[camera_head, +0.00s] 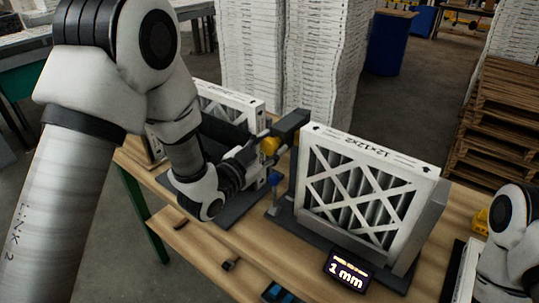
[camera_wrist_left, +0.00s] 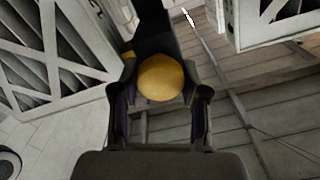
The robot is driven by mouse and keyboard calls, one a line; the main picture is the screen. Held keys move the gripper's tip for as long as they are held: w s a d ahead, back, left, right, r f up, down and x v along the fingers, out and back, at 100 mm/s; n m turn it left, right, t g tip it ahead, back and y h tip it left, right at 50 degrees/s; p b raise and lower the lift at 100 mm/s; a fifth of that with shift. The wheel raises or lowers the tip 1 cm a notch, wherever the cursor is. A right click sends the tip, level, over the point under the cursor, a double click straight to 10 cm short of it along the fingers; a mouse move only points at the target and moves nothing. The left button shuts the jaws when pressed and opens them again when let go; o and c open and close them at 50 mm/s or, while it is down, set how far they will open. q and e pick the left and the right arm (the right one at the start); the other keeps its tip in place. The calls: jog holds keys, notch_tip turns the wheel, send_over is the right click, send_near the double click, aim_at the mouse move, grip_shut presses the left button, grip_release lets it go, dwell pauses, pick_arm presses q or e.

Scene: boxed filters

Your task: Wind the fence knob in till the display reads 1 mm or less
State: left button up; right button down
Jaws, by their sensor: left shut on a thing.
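The yellow fence knob (camera_head: 269,146) sits at the end of a dark block (camera_head: 290,124) beside the boxed filter. My left gripper (camera_head: 262,152) is shut on the knob; in the left wrist view the round knob (camera_wrist_left: 160,77) shows between the two fingers (camera_wrist_left: 160,105). The display (camera_head: 347,271) at the front of the fixture reads 1 mm. A white filter marked 12x12x2 (camera_head: 365,190) stands upright in the grey fixture. My right arm shows at the right edge, but its gripper is out of view.
Another filter (camera_head: 228,98) stands behind my left arm. A blue post (camera_head: 274,190) rises near the knob. Small dark items (camera_head: 230,264) lie on the wooden table's (camera_head: 190,255) front. Paper stacks, pallets (camera_head: 505,120) and a blue barrel (camera_head: 388,42) stand beyond.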

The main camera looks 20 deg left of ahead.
pick_arm(q)
jog(key=m+b, duration=0.5)
jog(key=shift+f+b, duration=0.2)
jog(key=shift+b, duration=0.1)
jog(key=shift+r+m+b, duration=0.1)
jog(key=shift+m+b, duration=0.85)
jog(key=shift+m, duration=0.05)
jog(key=o, duration=1.1)
jog(key=shift+d, duration=0.1)
jog(key=shift+s, duration=0.1)
jog(key=v, duration=0.7)
jog(key=shift+s+r, duration=0.1)
jog(key=shift+s, duration=0.1)
